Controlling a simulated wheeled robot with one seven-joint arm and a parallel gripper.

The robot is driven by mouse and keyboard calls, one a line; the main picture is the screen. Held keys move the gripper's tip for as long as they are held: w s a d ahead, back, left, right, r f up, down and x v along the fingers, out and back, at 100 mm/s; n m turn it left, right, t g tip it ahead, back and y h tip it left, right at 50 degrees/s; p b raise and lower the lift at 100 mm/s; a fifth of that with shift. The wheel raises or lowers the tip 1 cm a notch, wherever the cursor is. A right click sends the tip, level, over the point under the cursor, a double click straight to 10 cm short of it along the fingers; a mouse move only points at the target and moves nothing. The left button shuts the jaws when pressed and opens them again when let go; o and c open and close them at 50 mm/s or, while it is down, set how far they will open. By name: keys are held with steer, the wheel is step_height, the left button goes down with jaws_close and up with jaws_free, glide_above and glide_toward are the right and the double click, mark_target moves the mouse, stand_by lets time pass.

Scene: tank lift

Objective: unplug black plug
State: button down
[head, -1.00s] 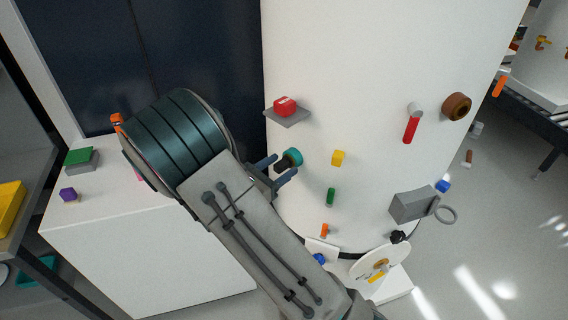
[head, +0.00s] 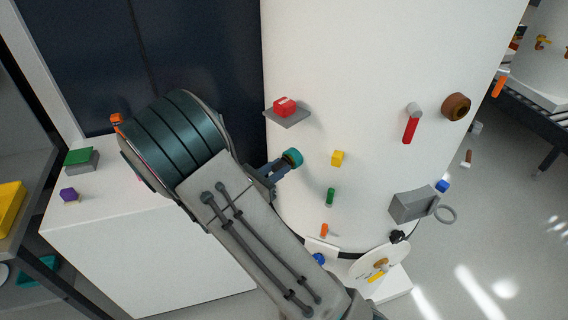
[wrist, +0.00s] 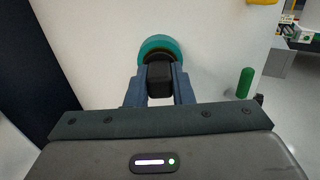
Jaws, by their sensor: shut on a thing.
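The black plug (wrist: 159,82) sits between my gripper's fingers in the wrist view, directly in front of a round teal socket (wrist: 160,48) on the white tank's curved side. The teal socket also shows in the head view (head: 293,157), at the end of my fingers. My gripper (head: 281,167) is shut on the plug; its two blue-grey fingers press on the plug's sides. The plug's far end is hidden, so I cannot tell how deep it sits in the socket. In the head view the fingers mostly cover the plug.

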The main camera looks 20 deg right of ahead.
mark_target(274, 171)
steer(key=shift+p+v, duration=0.4)
steer(key=shift+v, duration=2.35)
